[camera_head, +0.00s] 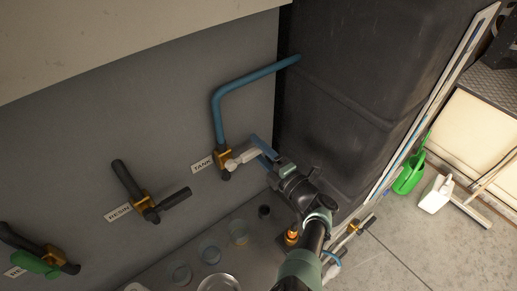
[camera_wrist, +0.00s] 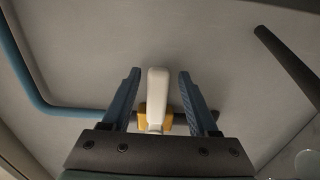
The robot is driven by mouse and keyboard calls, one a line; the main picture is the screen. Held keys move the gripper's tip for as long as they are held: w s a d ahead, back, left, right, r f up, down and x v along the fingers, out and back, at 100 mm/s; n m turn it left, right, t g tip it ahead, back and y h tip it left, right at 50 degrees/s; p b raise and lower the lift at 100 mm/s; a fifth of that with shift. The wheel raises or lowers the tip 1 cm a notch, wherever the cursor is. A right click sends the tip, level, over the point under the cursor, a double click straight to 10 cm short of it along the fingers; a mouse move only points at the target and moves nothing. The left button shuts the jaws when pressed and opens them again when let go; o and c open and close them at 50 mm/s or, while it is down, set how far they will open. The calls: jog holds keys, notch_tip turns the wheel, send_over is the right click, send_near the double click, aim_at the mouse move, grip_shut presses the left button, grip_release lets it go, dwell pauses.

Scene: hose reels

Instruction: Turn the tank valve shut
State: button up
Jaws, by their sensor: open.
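The tank valve has a brass body (camera_head: 222,157) on a blue pipe (camera_head: 217,112), beside a label reading TANK (camera_head: 202,165). Its pale lever handle (camera_head: 241,160) sticks out sideways toward my gripper (camera_head: 262,150). In the wrist view, the white handle (camera_wrist: 157,92) stands between my two blue fingers (camera_wrist: 158,95), with a gap on each side. The brass body (camera_wrist: 145,117) shows behind the handle's base, partly hidden by my gripper's palm. My gripper is open around the handle and does not visibly touch it.
A second valve (camera_head: 142,201) with a dark lever and a green-handled valve (camera_head: 40,262) are on the wall to the left. A dark tank (camera_head: 345,70) stands close on the right. Several cups and jars, including a blue-tinted cup (camera_head: 209,252), stand on the surface below.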

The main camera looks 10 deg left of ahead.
jog(key=p+v, duration=0.4)
jog(key=v, duration=0.9)
